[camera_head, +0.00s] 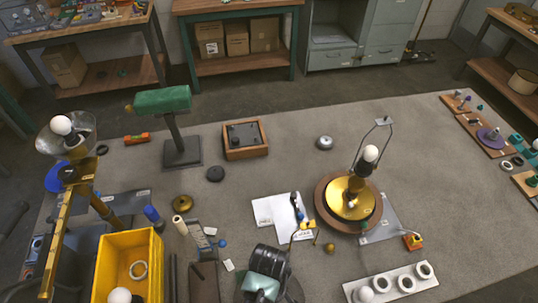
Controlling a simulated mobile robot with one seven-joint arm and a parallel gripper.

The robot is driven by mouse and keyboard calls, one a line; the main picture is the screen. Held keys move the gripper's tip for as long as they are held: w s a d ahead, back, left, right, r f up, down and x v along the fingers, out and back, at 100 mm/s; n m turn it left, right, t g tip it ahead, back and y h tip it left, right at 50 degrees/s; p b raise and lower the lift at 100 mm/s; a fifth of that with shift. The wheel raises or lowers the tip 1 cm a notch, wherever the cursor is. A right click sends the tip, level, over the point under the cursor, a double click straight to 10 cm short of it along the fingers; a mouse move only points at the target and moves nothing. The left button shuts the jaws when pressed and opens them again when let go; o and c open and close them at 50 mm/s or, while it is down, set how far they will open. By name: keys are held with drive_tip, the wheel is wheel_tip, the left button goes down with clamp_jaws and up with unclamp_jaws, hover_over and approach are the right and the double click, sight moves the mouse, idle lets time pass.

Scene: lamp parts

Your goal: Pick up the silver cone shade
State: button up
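A silver cone shade (84,123) is at the far left of the table. It is wide-mouthed and opens upward, with a white bulb (61,125) in its mouth. It sits at the top of a lamp with a long brass arm (59,240), and the brass parts partly hide its lower side. I cannot tell whether the shade is fixed to the lamp. I cannot make out my gripper in this view, and nothing I can identify as a gripper is near the shade.
A yellow bin (144,250) stands right of the brass arm. A green-shaded lamp (162,100) stands behind it. A dark ribbed piece with a teal block (263,284) is at the front middle. A brass-disc lamp (352,197) stands right of centre.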

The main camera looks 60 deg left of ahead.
drive_tip(key=shift+f, duration=0.3)
drive_tip(key=c, duration=1.4)
